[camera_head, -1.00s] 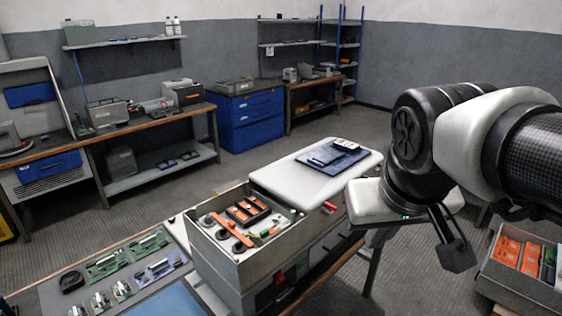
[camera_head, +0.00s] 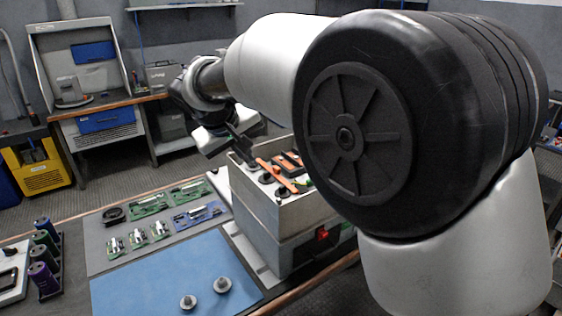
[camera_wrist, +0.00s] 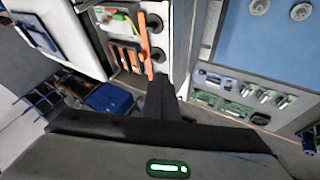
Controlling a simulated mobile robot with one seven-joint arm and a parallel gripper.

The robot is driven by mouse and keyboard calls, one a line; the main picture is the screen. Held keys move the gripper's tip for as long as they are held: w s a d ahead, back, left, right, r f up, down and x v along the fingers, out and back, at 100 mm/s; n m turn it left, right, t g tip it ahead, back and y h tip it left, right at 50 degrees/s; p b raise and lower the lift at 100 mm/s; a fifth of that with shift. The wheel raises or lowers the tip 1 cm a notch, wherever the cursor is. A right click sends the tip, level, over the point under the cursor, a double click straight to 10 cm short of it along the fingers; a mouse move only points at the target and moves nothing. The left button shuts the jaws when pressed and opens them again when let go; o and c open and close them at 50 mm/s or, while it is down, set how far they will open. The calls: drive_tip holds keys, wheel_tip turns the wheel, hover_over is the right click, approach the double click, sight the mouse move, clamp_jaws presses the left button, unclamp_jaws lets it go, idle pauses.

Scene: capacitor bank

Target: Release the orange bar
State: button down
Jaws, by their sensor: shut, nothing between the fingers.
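The orange bar (camera_head: 277,175) lies slanted across the open top of a grey capacitor box (camera_head: 262,209), between dark round terminals. In the wrist view the bar (camera_wrist: 148,64) shows just beyond the fingers. My gripper (camera_head: 246,158) is at the far left corner of the box, near the bar's far end. In the wrist view my gripper (camera_wrist: 160,76) shows its dark fingers together with nothing held between them. I cannot tell whether they touch the bar. My arm hides the right part of the box in the head view.
A blue mat (camera_head: 165,275) with two grey knobs lies in front of the box. Green circuit boards (camera_head: 150,206) lie left of it. A rack of coloured cylinders (camera_head: 44,262) stands at far left. A red switch (camera_head: 322,234) is on the box's side.

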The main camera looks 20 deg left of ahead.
drive_tip(key=shift+f, duration=0.1)
approach(279, 177)
drive_tip(key=a+f, duration=0.1)
drive_tip(key=a, duration=0.1)
drive_tip(key=w+a+f+b, duration=0.1)
drive_tip(key=a+f, duration=0.1)
drive_tip(key=shift+a+f, duration=0.1)
drive_tip(key=shift+f, duration=0.1)
drive_tip(key=shift+w+d+r, duration=0.2)
drive_tip(key=shift+w+d, duration=0.65)
drive_tip(key=shift+w, duration=0.1)
drive_tip(key=shift+w+d, duration=0.4)
drive_tip(key=shift+w, duration=0.1)
drive_tip(key=shift+w+d+p, duration=0.4)
drive_tip(key=shift+w+d, duration=0.6)
drive_tip(key=shift+w, duration=0.2)
drive_tip(key=shift+s, duration=0.1)
